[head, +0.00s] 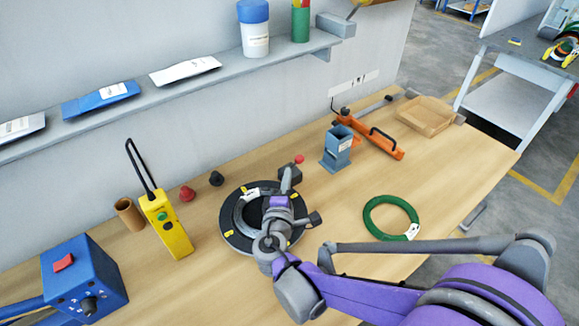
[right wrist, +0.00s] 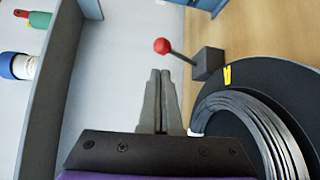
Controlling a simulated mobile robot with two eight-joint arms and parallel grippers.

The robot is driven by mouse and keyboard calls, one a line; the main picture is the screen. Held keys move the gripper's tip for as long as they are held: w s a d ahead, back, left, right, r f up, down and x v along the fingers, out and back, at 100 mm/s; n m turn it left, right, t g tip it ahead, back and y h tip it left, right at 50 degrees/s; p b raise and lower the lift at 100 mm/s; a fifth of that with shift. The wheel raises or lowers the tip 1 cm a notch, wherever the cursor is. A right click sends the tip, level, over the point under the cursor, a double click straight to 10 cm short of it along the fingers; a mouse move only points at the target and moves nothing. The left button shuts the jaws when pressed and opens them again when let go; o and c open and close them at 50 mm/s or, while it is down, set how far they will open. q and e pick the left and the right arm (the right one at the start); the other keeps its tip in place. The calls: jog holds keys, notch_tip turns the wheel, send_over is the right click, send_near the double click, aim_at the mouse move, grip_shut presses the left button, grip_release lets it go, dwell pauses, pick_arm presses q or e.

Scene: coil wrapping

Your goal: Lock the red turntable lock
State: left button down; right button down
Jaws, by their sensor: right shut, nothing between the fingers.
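The red turntable lock is a red ball knob (head: 299,159) on a thin rod from a dark block (head: 294,174) at the far edge of the black turntable (head: 233,241). In the right wrist view the red knob (right wrist: 161,46) stands out to the left of the block (right wrist: 208,63), its rod slanting. A grey coil (right wrist: 246,106) lies on the turntable. My right gripper (head: 286,177) reaches over the turntable towards the lock. Its fingers (right wrist: 160,73) are together and empty, with the knob just beyond their tips; no contact shows. My left gripper is out of view.
A yellow controller (head: 167,224), a cardboard tube (head: 129,214) and a blue box (head: 85,278) stand to the left. A wall shelf (head: 200,86) runs behind.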

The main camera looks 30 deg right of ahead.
jog(key=shift+v, duration=2.35)
